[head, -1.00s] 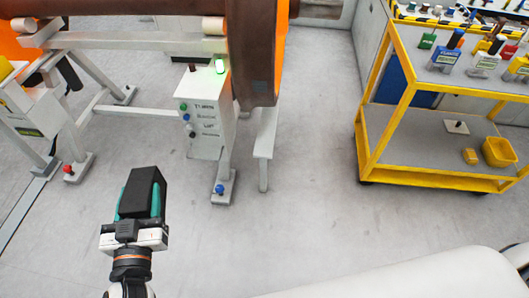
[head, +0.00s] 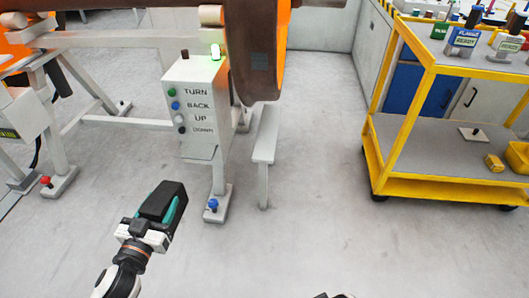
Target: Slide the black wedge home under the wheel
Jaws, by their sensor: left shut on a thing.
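The black wedge (head: 162,201) is held in my left gripper (head: 160,215), whose teal fingers are shut on it. The gripper is at the lower left of the head view, above the floor and apart from the gantry. The wheel (head: 257,50) is the large brown disc with an orange face at the top middle. The wedge is well in front of and below the wheel, to its left, not touching it. My right gripper cannot be made out; only a small dark part shows at the bottom edge.
A white post with a flat top (head: 265,135) stands just below the wheel. A yellow trolley (head: 425,195) is at the right. The floor (head: 310,200) between is clear.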

